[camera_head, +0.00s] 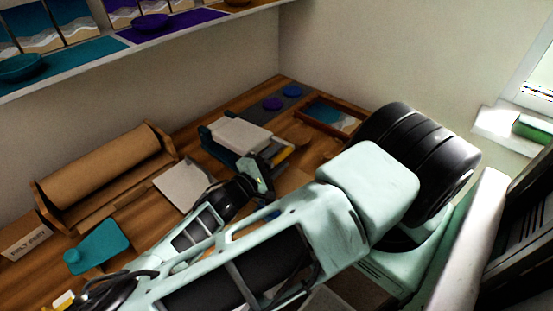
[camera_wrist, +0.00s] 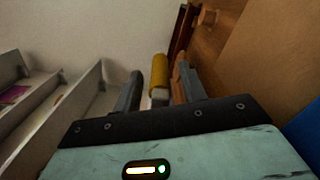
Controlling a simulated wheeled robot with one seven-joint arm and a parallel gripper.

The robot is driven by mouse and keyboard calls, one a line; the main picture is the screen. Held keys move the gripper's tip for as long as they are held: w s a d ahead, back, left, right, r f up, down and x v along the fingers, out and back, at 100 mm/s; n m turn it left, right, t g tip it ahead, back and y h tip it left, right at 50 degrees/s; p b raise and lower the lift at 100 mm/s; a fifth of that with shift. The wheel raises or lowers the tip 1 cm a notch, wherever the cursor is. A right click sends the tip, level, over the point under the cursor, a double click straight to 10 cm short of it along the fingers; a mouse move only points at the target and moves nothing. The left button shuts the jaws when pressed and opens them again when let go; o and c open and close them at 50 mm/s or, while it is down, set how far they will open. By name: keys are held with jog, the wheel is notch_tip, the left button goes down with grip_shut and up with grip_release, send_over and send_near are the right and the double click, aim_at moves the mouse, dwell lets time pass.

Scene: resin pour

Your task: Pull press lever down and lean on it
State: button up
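The press (camera_head: 238,136) stands on the wooden bench in the head view, with a pale block on top and a dark teal frame.
A brown paper roll (camera_head: 105,178) in a wooden holder lies at the left. A teal board (camera_head: 98,246) and a pale sheet (camera_head: 183,184) lie on the bench. A shelf (camera_head: 130,48) runs above.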

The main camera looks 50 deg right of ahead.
jog(key=a+b, duration=0.4)
jog(key=a, duration=1.3)
jog(key=shift+s+a, duration=0.2)
jog(key=shift+s, duration=0.1)
